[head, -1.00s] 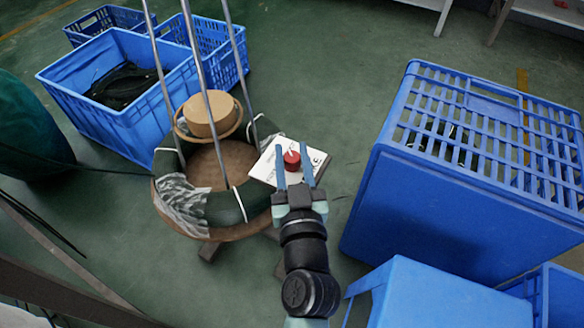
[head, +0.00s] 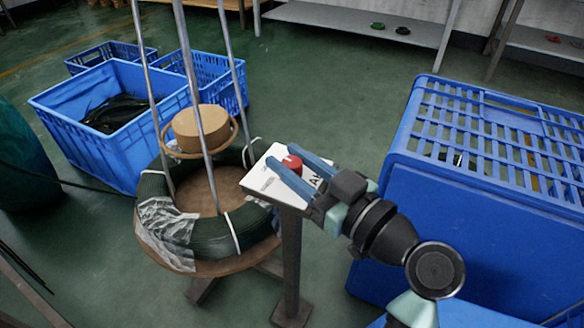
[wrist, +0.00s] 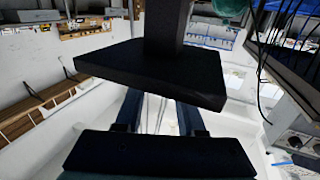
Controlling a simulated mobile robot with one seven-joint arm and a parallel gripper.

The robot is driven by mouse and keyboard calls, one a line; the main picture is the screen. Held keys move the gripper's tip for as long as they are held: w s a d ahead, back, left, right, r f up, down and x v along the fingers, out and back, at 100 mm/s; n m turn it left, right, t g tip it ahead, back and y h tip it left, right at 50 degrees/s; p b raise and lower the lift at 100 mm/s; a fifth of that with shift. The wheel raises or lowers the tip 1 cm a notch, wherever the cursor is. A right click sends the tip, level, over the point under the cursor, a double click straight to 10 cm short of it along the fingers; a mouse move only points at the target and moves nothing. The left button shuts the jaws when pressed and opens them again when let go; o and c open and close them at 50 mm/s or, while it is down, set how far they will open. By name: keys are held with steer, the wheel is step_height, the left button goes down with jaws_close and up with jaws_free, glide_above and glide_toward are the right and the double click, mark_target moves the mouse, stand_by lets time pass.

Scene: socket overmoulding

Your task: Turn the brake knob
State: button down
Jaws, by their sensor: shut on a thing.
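The red brake knob (head: 292,163) sits on a white printed panel (head: 258,181) on top of a dark post (head: 291,260). My gripper (head: 287,158) reaches in from the lower right, its two blue fingers on either side of the knob and shut on it. The fingers hide part of the knob and some of the panel's print. In the wrist view, a dark plate and post (wrist: 150,75) cover the fingertips, and the knob does not show. The blue fingers (wrist: 160,112) pass behind the plate.
A round stand with a green cable coil (head: 200,230) and upright metal rods is close left of the panel. A large slatted blue crate (head: 440,215) stands close on the right. Blue crates (head: 105,150) stand behind left. Green floor (head: 330,90) is clear behind the panel.

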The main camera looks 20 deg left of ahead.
steer(key=shift+n+g+y, duration=0.4)
steer(key=shift+n+g, duration=0.1)
steer(key=shift+g, duration=0.2)
steer(key=c, duration=0.5)
jaws_free()
steer(key=p+v, duration=0.4)
steer(key=v, duration=0.9)
steer(key=shift+p, duration=0.3)
steer(key=shift+a, duration=0.1)
